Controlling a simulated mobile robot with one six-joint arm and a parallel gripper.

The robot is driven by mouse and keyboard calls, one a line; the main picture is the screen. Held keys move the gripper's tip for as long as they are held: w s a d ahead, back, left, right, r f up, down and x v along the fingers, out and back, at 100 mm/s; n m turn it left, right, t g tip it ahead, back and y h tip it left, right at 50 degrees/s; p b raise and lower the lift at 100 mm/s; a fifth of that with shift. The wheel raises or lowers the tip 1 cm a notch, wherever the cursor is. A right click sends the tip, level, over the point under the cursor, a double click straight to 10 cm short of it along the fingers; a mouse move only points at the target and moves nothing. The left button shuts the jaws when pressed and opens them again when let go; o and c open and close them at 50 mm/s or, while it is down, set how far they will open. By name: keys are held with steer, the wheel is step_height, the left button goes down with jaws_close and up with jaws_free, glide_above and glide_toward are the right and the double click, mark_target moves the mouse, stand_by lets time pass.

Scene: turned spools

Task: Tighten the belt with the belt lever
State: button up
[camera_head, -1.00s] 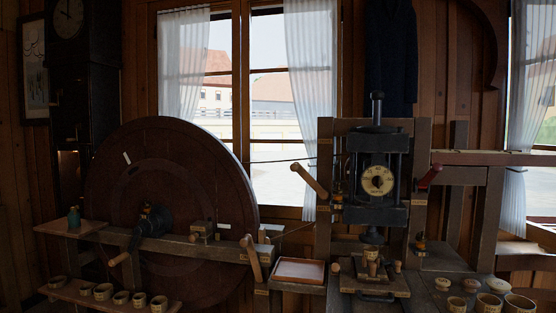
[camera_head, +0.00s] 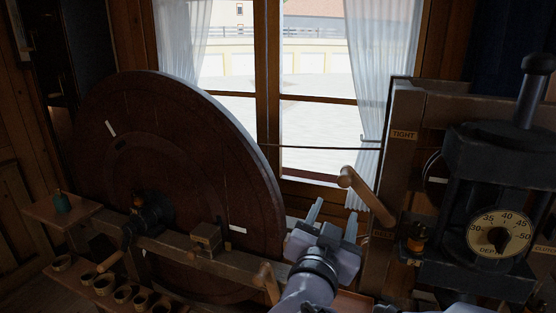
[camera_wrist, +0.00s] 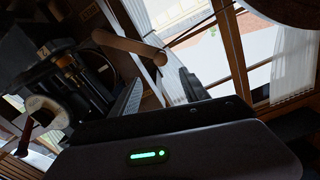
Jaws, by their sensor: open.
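The belt lever (camera_head: 367,195), a pale wooden handle with a rounded end, slants up to the left beside a post with a "TIGHT" label (camera_head: 404,135). It also shows in the wrist view (camera_wrist: 130,46), beyond the fingers. The thin dark belt (camera_head: 325,148) runs from the big wooden wheel (camera_head: 180,180) rightward past the window. My gripper (camera_head: 333,216) is open and empty, pointing up, left of and a little below the lever's rounded end, apart from it. In the wrist view, both fingers of my gripper (camera_wrist: 160,92) show with nothing between them.
The dark press with its depth dial (camera_head: 503,236) stands at the right. A second wooden handle (camera_head: 266,283) and a crank handle (camera_head: 110,262) stick out by the wheel's beam. Several small cups (camera_head: 123,295) stand on a low shelf at the lower left.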

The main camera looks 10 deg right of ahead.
mark_target(343, 183)
steer(key=x, duration=1.5)
steer(key=shift+b, duration=0.35)
jaws_close()
stand_by(0.3)
